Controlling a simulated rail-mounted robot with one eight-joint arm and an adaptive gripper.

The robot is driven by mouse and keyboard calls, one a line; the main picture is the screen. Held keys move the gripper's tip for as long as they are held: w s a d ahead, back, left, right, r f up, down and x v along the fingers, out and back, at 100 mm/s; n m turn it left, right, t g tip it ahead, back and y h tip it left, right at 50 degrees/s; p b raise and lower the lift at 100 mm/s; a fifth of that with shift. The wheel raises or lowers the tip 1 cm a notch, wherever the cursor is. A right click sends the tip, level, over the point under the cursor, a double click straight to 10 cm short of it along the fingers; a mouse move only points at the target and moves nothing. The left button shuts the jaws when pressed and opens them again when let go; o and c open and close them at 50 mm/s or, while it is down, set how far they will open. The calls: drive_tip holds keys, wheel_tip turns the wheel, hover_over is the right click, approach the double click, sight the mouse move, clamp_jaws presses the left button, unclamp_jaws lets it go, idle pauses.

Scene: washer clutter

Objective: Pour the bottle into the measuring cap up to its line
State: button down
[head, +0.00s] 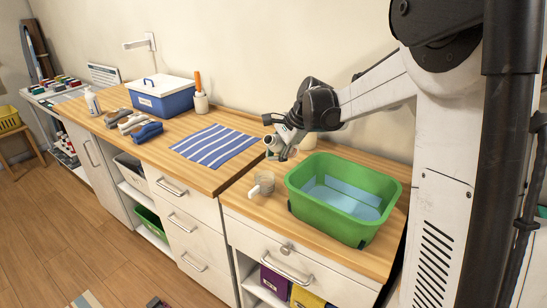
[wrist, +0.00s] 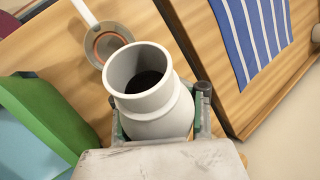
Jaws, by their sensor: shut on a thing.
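The bottle (wrist: 158,110) is pale grey with a wide open mouth and a dark inside. My gripper (wrist: 161,113) is shut around it, one finger on each side. In the head view my gripper (head: 278,148) is above the counter, to the left of the green tub. The measuring cap (wrist: 110,42) is a small clear cup with a white handle and an orange-red ring. It stands on the wood just beyond the bottle's mouth in the wrist view. In the head view the cap (head: 265,184) is below my gripper. I cannot tell its liquid level.
A green tub (head: 330,215) with a pale blue inside stands right of the cap. A blue striped cloth (head: 215,146) lies to the left. A blue box with a white lid (head: 163,98), a spray bottle (head: 92,102) and brushes (head: 148,132) are farther left.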

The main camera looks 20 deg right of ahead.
sight(269, 140)
drive_tip(key=shift+s+a+r+y, duration=0.1)
drive_tip(key=shift+a+r+y, duration=0.15)
drive_tip(key=shift+r+y, duration=0.2)
drive_tip(key=m+g+y+b, duration=0.1)
drive_tip(key=g+y+b, duration=0.1)
drive_tip(key=shift+s+a+y, duration=0.1)
drive_tip(key=shift+y, duration=0.25)
drive_tip(key=shift+s+a+r+m+g+y+b, duration=0.1)
drive_tip(key=shift+a+r+m+g+y+b, duration=0.1)
drive_tip(key=shift+y, duration=0.2)
drive_tip(key=shift+s+a+r+m+g+y+b, duration=0.1)
drive_tip(key=shift+g+y+b, duration=0.1)
drive_tip(key=shift+y, duration=0.2)
drive_tip(key=shift+w+f+y+b, duration=0.1)
drive_tip(key=shift+f+y+b, duration=0.25)
drive_tip(key=shift+y+b, duration=0.45)
drive_tip(key=shift+f+m+g+y+b, duration=0.1)
drive_tip(key=shift+m+g+y+b, duration=0.5)
drive_tip(key=shift+y+b, duration=0.45)
drive_tip(key=shift+r+p, duration=1.3)
drive_tip(key=shift+r, duration=1.35)
